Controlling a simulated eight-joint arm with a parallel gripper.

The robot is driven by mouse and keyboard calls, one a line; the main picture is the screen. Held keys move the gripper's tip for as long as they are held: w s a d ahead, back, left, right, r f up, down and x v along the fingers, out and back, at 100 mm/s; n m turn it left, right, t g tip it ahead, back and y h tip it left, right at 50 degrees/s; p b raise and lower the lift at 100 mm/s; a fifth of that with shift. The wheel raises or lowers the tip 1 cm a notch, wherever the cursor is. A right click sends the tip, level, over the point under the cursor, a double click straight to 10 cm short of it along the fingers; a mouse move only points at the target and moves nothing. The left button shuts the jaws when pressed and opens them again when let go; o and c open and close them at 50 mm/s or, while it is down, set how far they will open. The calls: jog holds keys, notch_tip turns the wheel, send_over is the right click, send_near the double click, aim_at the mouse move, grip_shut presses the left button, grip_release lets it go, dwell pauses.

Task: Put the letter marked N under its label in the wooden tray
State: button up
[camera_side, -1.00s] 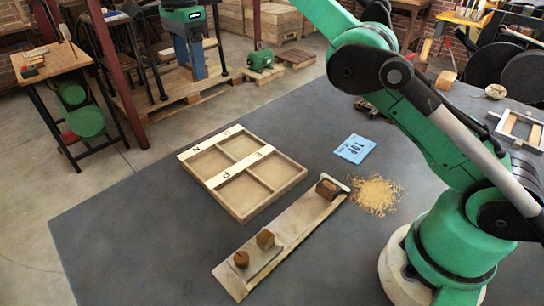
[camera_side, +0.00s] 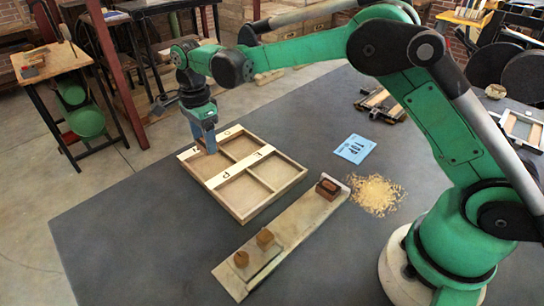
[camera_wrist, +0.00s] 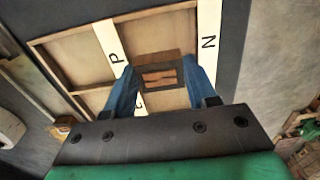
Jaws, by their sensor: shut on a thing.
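My gripper (camera_side: 209,150) reaches down over the wooden tray (camera_side: 243,217), at its left compartment beside the N label (camera_side: 194,153). In the wrist view, its blue fingers (camera_wrist: 160,76) are shut on a small brown block, the letter (camera_wrist: 160,79), with a dark border; I cannot read its mark surely. The letter shows over the compartment between the strip with P (camera_wrist: 115,57) and the strip with N (camera_wrist: 208,42). The side view hides the letter, and I cannot tell whether it touches the tray floor. The tray's visible compartments look empty.
A long board (camera_side: 295,232) in front of the tray bears several small brown blocks. A blue card (camera_side: 355,148) and a heap of sawdust (camera_side: 376,194) lie to the right. The tray's raised walls and dividers surround the compartments. The table's left front is clear.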

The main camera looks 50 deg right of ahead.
aim_at(210, 167)
jog(key=shift+f, duration=2.35)
jog(key=shift+f, duration=0.15)
jog(key=o, duration=1.2)
